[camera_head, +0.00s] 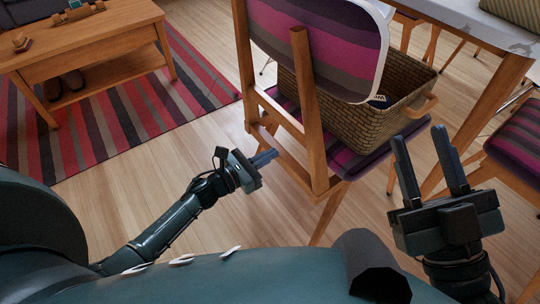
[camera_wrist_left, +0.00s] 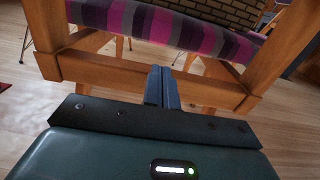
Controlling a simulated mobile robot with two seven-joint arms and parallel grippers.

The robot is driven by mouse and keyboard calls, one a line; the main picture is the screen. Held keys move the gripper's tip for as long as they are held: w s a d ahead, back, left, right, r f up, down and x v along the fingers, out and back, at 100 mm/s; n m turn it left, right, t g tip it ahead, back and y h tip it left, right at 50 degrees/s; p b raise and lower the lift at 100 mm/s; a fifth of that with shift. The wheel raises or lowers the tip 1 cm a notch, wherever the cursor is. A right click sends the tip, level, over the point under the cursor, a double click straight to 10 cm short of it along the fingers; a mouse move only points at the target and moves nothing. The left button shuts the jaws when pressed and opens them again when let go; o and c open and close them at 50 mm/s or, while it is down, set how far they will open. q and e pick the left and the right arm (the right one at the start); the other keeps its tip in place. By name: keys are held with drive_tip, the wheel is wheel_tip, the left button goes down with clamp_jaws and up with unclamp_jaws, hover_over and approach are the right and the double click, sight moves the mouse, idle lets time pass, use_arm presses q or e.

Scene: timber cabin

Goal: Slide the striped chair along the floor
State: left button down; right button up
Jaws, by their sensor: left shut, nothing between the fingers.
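The striped chair (camera_head: 316,40) stands upright with its wooden back frame towards me. Its back and seat have purple, grey and dark stripes. A wicker basket (camera_head: 362,98) sits on its seat. My left gripper (camera_head: 264,158) is shut and empty, low behind the chair's back frame. In the left wrist view, its closed fingers (camera_wrist_left: 162,88) point at the lower wooden crossbar (camera_wrist_left: 130,74), below the striped seat (camera_wrist_left: 165,25). I cannot tell whether they touch it. My right gripper (camera_head: 428,165) is open and empty, pointing up to the right of the chair.
A wooden table (camera_head: 490,95) with a light top stands at the right, with another striped chair (camera_head: 516,150) beside it. A wooden coffee table (camera_head: 85,40) stands on a striped rug (camera_head: 120,120) at the left. The wooden floor (camera_head: 140,200) between rug and chair is clear.

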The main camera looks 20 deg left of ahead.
use_arm(q)
drive_tip(key=v, duration=1)
drive_tip(key=shift+p, duration=0.3)
